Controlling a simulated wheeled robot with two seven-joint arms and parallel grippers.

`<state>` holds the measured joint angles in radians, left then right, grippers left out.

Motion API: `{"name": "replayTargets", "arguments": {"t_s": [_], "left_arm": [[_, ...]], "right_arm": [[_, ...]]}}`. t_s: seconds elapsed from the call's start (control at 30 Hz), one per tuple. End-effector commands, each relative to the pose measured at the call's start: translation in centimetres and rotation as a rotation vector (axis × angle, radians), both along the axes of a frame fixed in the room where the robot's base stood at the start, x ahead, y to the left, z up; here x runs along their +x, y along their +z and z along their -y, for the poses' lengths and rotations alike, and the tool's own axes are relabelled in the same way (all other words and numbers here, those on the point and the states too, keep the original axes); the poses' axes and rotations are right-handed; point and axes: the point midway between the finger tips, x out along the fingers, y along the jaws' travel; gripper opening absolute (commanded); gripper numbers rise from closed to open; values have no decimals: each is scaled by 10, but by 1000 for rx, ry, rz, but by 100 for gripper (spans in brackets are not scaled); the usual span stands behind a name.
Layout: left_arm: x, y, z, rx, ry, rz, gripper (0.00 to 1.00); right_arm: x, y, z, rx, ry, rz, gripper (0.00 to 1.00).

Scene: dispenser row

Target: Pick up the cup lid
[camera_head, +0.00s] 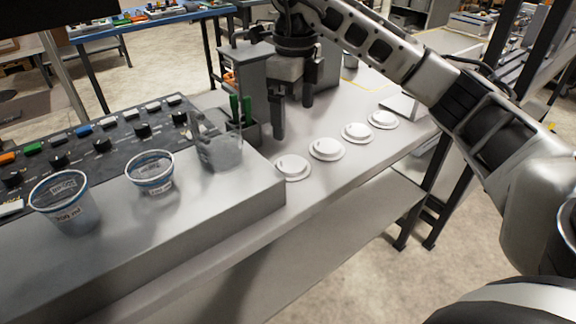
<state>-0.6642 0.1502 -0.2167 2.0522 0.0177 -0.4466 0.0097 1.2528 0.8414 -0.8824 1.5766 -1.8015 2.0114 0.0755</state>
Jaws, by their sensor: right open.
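Several white round cup lids lie in a diagonal row on the grey counter: the nearest lid (292,167), a second lid (327,149), a third lid (357,132) and the farthest lid (383,119). My right gripper (293,119) points down above the counter, behind and above the two nearest lids. Its two dark fingers are apart with nothing between them. A large clear cup (66,203) and a smaller clear cup (151,172) stand on the raised grey step to the left. My left gripper does not show.
A clear container (217,147) stands near the step's right end. Behind it, a small holder has green-handled items (241,108). A dark panel with knobs and coloured buttons (88,142) lies behind the cups. The counter's front edge runs close beside the lids.

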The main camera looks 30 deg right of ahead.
Motion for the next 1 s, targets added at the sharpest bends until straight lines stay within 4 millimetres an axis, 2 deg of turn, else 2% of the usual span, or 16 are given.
{"name": "replayTargets", "arguments": {"t_s": [0.03,0.23,0.47,0.67,0.8,1.0], "left_arm": [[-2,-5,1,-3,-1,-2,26],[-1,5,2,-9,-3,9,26],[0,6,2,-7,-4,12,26],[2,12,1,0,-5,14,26],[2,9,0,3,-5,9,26],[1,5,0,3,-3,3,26]], "right_arm": [[-1,-17,-1,3,2,-5,99],[0,-49,0,1,2,-3,99],[0,-65,-1,2,2,0,99],[3,-93,-1,2,2,-4,99],[3,-110,-1,2,1,-1,99],[4,-115,-1,2,2,1,99]]}}
